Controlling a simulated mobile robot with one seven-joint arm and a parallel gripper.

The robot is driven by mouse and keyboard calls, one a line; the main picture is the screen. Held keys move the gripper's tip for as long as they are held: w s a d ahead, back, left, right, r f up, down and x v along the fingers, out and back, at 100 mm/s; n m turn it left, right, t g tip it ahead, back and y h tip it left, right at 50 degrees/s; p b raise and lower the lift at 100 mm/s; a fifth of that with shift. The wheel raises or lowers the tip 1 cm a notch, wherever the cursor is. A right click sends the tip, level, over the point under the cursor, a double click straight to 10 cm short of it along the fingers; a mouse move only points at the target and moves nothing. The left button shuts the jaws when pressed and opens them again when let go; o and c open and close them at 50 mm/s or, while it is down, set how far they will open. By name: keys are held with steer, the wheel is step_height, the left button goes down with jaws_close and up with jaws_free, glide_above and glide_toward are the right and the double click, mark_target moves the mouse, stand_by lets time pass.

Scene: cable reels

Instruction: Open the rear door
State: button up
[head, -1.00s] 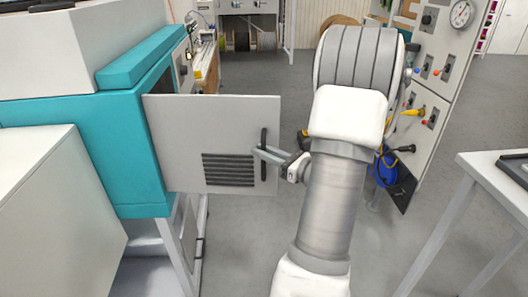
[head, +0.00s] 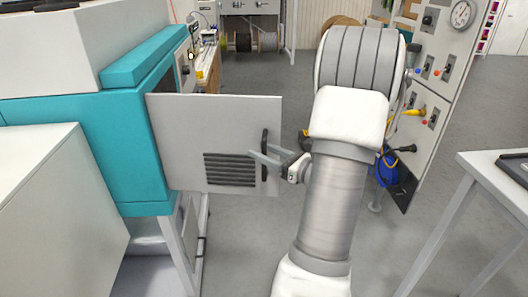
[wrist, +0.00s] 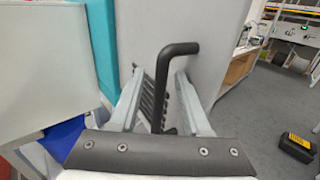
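The rear door (head: 190,135) is a light grey panel with black vent slots (head: 229,170), standing swung out from the teal machine (head: 97,150). Its black bar handle (head: 264,152) is upright near the free edge; it also shows in the wrist view (wrist: 163,85). My gripper (head: 262,164) is at the handle. In the wrist view my gripper (wrist: 158,95) has its two fingers spread wide, one on each side of the handle, with clear gaps. An opening into the machine shows behind the door's top edge.
A white table (head: 500,165) stands at the right. A grey control panel (head: 430,80) with a gauge is behind my arm. A workbench (head: 207,70) stands beyond the door. A yellow and black case (wrist: 297,147) lies on the floor.

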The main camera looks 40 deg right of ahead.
steer(key=s+d, duration=0.2)
steer(key=s, duration=1.5)
steer(key=shift+s+d+b, duration=0.15)
steer(key=shift+d+b, duration=0.05)
steer(key=shift+b, duration=0.25)
